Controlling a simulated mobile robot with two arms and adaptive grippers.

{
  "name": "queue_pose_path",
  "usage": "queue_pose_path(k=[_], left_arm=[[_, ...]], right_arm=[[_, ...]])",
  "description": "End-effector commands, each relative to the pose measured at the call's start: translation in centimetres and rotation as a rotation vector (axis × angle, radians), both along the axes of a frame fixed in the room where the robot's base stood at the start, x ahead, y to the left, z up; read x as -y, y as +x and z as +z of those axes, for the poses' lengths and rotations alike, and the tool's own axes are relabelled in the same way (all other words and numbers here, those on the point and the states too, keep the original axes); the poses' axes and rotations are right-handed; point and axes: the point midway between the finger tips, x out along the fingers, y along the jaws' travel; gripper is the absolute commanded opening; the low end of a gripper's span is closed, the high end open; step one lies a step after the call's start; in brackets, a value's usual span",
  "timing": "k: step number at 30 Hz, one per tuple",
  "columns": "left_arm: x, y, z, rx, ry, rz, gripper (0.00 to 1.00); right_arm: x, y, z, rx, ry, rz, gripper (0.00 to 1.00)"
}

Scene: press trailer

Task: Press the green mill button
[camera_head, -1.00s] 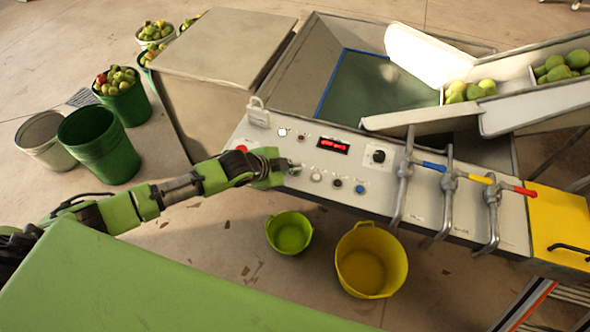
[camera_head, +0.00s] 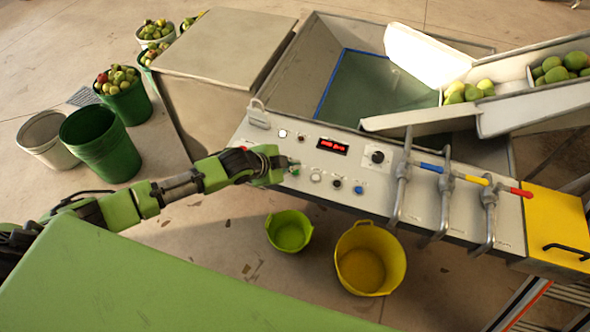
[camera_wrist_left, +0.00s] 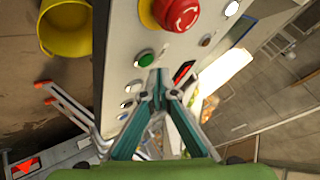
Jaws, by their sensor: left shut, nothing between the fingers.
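The green button (camera_head: 294,170) sits on the light grey control panel (camera_head: 330,168), just right of my left gripper's tips. It also shows in the left wrist view (camera_wrist_left: 145,58), above and slightly left of the fingertips. My left gripper (camera_head: 286,164) is shut and empty, reaching over the left part of the panel; in the left wrist view its closed fingertips (camera_wrist_left: 157,82) are close to the button. I cannot tell whether they touch. My right gripper is not in view.
A red emergency-stop knob (camera_wrist_left: 177,10) is on the same panel. The panel also carries a red display (camera_head: 332,146), a black knob (camera_head: 378,156), a blue button (camera_head: 359,189) and pipe valves with coloured handles. Green (camera_head: 288,236) and yellow (camera_head: 366,280) tubs stand below.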

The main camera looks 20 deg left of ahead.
Motion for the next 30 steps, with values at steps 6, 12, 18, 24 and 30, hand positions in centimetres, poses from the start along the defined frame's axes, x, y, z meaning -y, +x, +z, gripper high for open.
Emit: queue_pose_path(k=[6, 12, 18, 24, 30], left_arm=[[0.0, 0.0, 2.4, 0.001, -0.001, 0.0, 0.0], [0.0, 0.0, 4.4, 0.001, -0.001, 0.0, 0.0], [0.0, 0.0, 5.0, 0.0, 0.0, 0.0, 0.0], [0.0, 0.0, 4.9, 0.0, 0.0, 0.0, 0.0], [0.0, 0.0, 4.9, 0.001, 0.0, 0.001, 0.0]], right_arm=[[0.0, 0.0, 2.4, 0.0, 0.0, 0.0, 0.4], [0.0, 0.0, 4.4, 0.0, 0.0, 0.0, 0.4], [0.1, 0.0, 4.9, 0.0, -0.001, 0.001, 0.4], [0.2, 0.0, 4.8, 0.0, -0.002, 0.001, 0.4], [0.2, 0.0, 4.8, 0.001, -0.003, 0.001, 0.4]])
